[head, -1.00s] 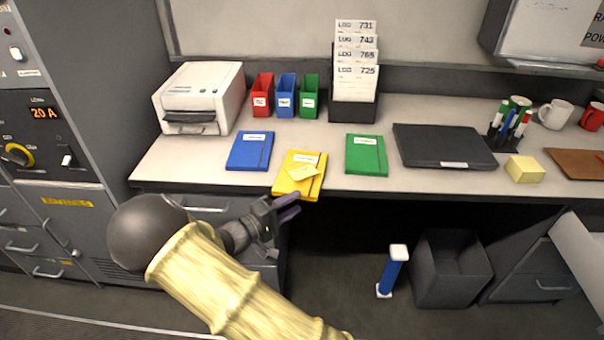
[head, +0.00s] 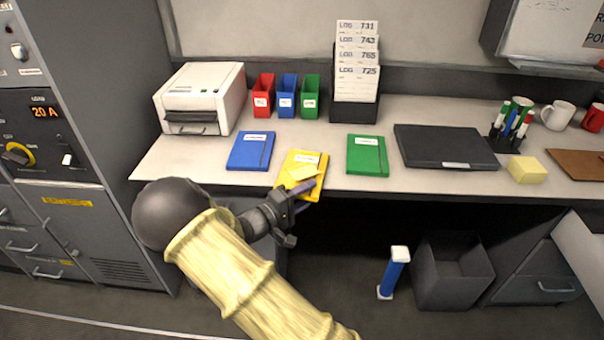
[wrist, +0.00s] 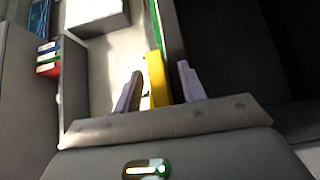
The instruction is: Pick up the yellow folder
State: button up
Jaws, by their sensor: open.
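The yellow folder (head: 293,182) lies flat at the front edge of the desk, between a blue folder (head: 250,151) and a green folder (head: 367,155). In the wrist view, the yellow folder (wrist: 156,80) shows edge-on between the two pale fingers of my gripper (wrist: 160,92). The fingers stand apart, one on each side of it. I cannot tell whether either finger touches it.
Behind stand a printer (head: 200,97), red, blue and green bins (head: 287,96) and a log card rack (head: 354,107). A black laptop (head: 444,146) lies to the right. A grey waste bin (head: 452,275) and a blue post (head: 393,272) stand under the desk.

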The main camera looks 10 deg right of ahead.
grip_shut()
jog(key=shift+w+r, duration=0.1)
notch_tip(320, 180, up, 10)
jog(key=shift+f+p, duration=0.1)
jog(key=shift+p, duration=0.95)
jog(key=shift+p, duration=0.5)
